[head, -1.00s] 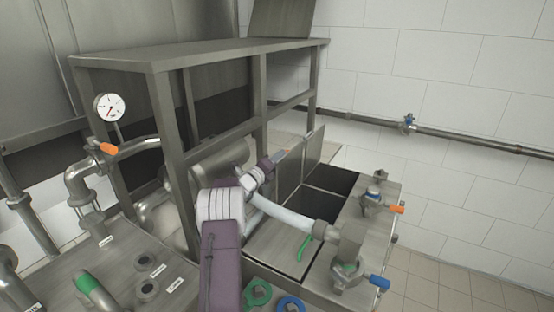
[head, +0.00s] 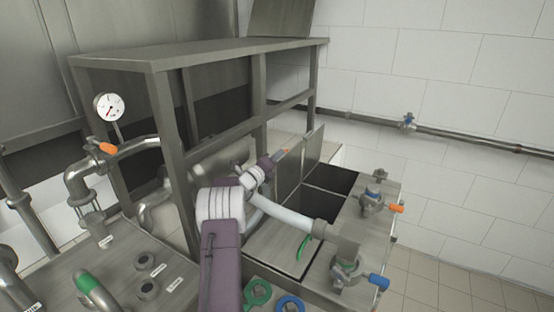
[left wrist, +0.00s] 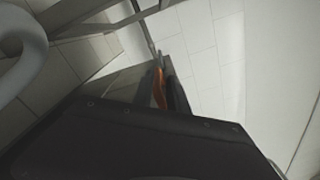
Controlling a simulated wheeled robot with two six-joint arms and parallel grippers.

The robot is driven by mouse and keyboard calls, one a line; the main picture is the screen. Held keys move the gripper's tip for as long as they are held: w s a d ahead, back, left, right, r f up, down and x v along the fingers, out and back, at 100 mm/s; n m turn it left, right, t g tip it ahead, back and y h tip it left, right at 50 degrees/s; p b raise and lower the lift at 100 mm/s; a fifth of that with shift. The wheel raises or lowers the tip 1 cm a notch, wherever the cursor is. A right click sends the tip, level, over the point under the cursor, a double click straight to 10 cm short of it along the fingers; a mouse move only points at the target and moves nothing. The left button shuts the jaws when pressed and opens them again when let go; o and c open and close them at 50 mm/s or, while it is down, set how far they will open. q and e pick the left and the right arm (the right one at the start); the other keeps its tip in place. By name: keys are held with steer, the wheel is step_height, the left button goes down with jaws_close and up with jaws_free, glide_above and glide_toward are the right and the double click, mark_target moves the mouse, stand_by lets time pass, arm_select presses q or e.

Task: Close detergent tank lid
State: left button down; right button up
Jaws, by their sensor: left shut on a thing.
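The steel tank (head: 352,222) has square openings on top, and two dark compartments (head: 330,179) show. Two flat metal lids stand raised at its back edge, a nearer lid (head: 288,178) and a farther lid (head: 313,149). My left gripper (head: 282,154) is at the upper edge of the nearer lid and is shut on it. Which lid is the detergent one cannot be read. My right gripper is not in view.
A steel frame shelf (head: 200,52) stands close behind my arm. A white pipe (head: 285,218) and valves with orange (head: 396,208) and blue (head: 378,282) handles flank the tank. A closed lid with a green handle (head: 303,248) lies in front.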

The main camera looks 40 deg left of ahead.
arm_select(q)
steer(key=shift+d+f, duration=0.1)
steer(key=shift+f, duration=0.5)
steer(key=shift+d+b, duration=0.1)
steer(key=shift+b, duration=0.3)
steer(key=w+d+m+b, duration=0.1)
steer(key=d+m+b, duration=0.6)
steer(key=b, duration=0.8)
steer(key=shift+d+f, duration=0.25)
steer(key=shift+d, duration=1.35)
steer(key=c, duration=1.6)
jaws_free()
steer(key=shift+o, duration=0.6)
steer(key=shift+a, duration=0.25)
steer(key=shift+r, duration=0.1)
